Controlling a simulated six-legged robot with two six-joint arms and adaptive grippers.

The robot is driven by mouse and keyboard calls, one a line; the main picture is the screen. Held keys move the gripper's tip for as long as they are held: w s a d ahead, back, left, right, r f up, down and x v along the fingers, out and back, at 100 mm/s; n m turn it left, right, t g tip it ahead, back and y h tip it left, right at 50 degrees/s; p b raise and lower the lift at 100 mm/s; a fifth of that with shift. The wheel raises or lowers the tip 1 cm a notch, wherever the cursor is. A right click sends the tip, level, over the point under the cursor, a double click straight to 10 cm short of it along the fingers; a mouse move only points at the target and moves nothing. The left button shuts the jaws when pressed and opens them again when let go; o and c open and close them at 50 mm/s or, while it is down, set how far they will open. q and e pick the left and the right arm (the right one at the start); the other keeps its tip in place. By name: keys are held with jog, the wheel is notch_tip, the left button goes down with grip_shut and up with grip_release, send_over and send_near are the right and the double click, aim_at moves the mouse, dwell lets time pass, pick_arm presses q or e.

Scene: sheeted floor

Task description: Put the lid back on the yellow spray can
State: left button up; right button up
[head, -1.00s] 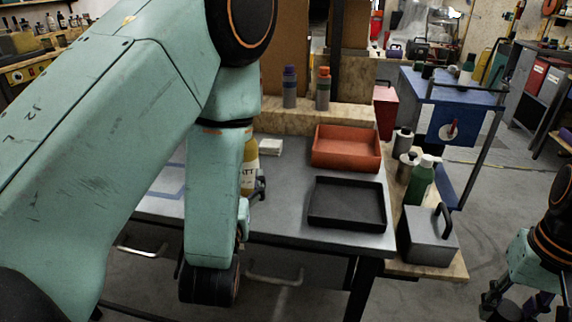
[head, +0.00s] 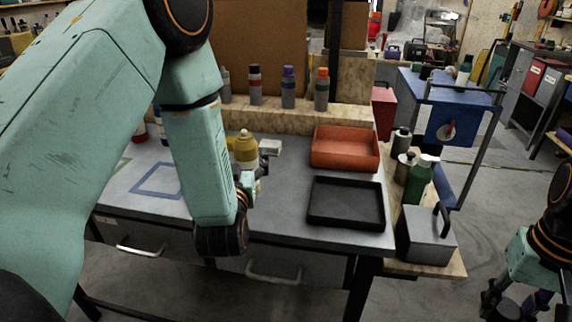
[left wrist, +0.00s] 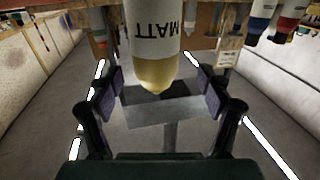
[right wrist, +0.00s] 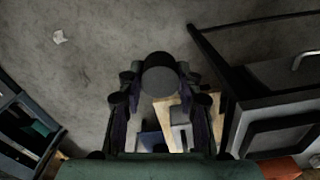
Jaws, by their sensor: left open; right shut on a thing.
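The yellow spray can (head: 245,150) stands upright on the grey workbench, its yellow shoulder and small nozzle uncovered on top. Its lower part is hidden by my left arm. It also shows in the left wrist view (left wrist: 156,70), with "MATT" upside down. My left gripper (head: 258,174) is open at the can; in the left wrist view the can lies in line with the gap between the fingers (left wrist: 160,95), apparently not clamped. My right gripper (right wrist: 160,100) is shut on a dark round cap, the lid (right wrist: 160,75), held above the floor away from the bench.
An orange bin (head: 345,150) and a black tray (head: 345,222) sit right of the can. Several bottles line the wooden ledge (head: 300,118). A grey toolbox (head: 428,236) and green bottle (head: 419,182) stand further right.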

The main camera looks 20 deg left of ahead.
pick_arm(q)
jog(key=x, duration=0.4)
jog(key=shift+w+d+f, duration=0.25)
jog(key=shift+w, duration=0.05)
pick_arm(e)
jog(key=shift+w+d+f, duration=0.1)
jog(key=shift+w+f, duration=0.05)
jog(key=shift+f, duration=0.15)
pick_arm(q)
jog(key=shift+s, duration=0.1)
pick_arm(e)
jog(key=shift+r, duration=0.1)
